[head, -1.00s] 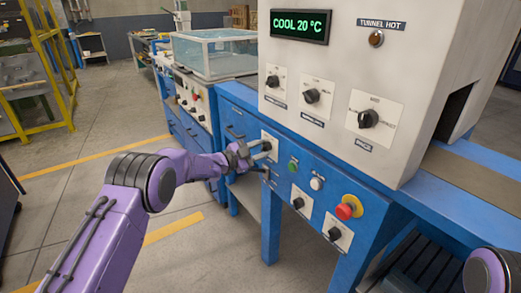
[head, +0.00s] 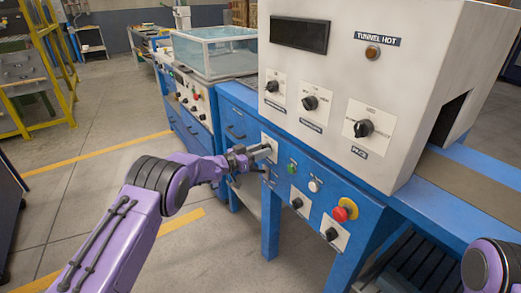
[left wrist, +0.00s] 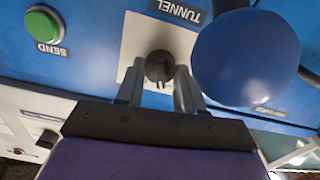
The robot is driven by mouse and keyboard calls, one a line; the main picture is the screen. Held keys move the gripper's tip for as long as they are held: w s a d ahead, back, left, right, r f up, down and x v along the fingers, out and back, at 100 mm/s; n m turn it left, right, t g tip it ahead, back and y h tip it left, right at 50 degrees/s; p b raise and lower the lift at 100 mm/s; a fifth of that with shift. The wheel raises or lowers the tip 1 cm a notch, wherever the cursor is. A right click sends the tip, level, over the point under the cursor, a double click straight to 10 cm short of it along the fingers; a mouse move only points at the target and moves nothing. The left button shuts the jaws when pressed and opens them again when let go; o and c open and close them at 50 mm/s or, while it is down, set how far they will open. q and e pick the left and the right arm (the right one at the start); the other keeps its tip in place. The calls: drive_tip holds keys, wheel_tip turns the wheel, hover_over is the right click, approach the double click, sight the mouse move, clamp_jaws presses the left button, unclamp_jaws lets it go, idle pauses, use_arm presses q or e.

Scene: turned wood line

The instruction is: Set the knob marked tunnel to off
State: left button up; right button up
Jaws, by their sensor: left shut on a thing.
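The tunnel knob (left wrist: 158,67) is a dark round knob on a pale plate in the left wrist view, with the label TUNNEL (left wrist: 178,11) beside it. My left gripper (left wrist: 158,88) is shut on this knob, one finger on each side. In the head view my left gripper (head: 262,153) reaches the pale plate at the left end of the blue front panel and hides the knob. The knob's position marks cannot be read. The display (head: 300,31) on the white housing is dark. My right gripper is out of view.
A green SEND button (left wrist: 43,25) is near the knob, and a large blue rounded part (left wrist: 245,57) stands close to my left fingers. A red stop button (head: 345,209) and black knobs are further right. A clear-walled tank (head: 215,53) stands behind.

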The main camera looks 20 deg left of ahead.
use_arm(q)
drive_tip(key=shift+f+n, duration=0.1)
drive_tip(key=shift+n, duration=0.9)
drive_tip(key=o, duration=1)
drive_tip(key=shift+s, duration=0.1)
drive_tip(key=shift+o, duration=0.2)
drive_tip(key=v, duration=1)
drive_tip(key=shift+s+a+p, duration=0.25)
drive_tip(key=shift+p, duration=0.15)
